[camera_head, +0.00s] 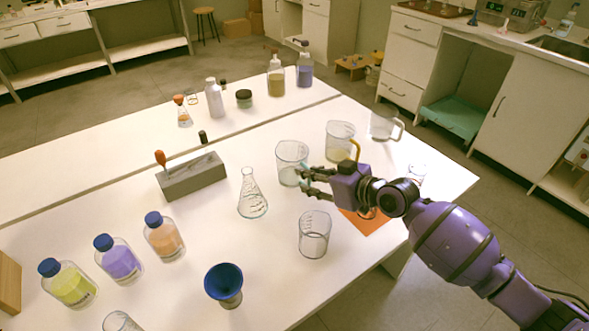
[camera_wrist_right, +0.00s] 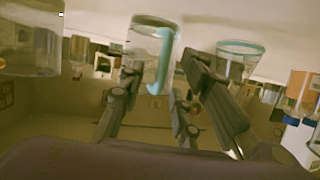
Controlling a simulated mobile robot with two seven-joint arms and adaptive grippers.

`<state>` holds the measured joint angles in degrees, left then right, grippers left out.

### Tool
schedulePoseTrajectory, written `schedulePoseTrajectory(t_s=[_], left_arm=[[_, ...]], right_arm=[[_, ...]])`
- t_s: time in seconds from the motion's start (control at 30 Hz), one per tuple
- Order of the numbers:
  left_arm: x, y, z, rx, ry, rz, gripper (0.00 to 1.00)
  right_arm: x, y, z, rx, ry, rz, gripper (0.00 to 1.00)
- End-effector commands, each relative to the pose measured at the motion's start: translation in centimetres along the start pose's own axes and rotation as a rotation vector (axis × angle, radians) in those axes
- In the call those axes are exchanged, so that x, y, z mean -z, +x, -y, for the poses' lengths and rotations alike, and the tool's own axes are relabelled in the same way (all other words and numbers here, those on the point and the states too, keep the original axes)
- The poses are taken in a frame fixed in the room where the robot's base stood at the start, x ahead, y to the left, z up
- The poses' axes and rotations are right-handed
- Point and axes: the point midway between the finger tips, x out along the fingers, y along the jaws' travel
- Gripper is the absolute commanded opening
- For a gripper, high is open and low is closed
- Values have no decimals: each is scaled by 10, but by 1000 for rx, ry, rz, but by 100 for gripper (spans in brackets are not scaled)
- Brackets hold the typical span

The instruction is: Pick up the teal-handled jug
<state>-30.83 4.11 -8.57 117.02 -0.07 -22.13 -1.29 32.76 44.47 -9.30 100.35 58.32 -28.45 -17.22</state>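The teal-handled jug (camera_head: 289,160) is a clear jug standing upright on the white table, beyond the conical flask. My right gripper (camera_head: 306,181) is just to the right of it, with its fingers pointing left at the handle side. In the right wrist view the jug (camera_wrist_right: 142,48) shows its teal handle (camera_wrist_right: 160,62) in front of and between the spread fingers of the right gripper (camera_wrist_right: 165,92). The fingers look open, and I cannot tell whether they touch the handle. My left gripper is not in view.
A yellow-handled jug (camera_head: 340,134) and a pale-handled jug (camera_head: 381,127) stand behind my right gripper. A conical flask (camera_head: 252,199) and a beaker (camera_head: 314,236) stand in front. An orange mat (camera_head: 364,227) lies under my wrist. A grey block (camera_head: 190,178) stands left.

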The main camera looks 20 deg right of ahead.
Motion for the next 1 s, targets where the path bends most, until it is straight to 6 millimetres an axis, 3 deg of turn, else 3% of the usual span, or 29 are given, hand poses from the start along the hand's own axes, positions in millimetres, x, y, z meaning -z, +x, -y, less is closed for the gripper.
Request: schedulePoseTrajectory(t_s=[0.1,0.33,1.0], left_arm=[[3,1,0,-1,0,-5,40],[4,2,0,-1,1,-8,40],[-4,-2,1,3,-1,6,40]], right_arm=[[0,0,0,0,0,1,31],[-1,0,0,0,0,1,1],[4,-2,0,0,-2,0,0]])
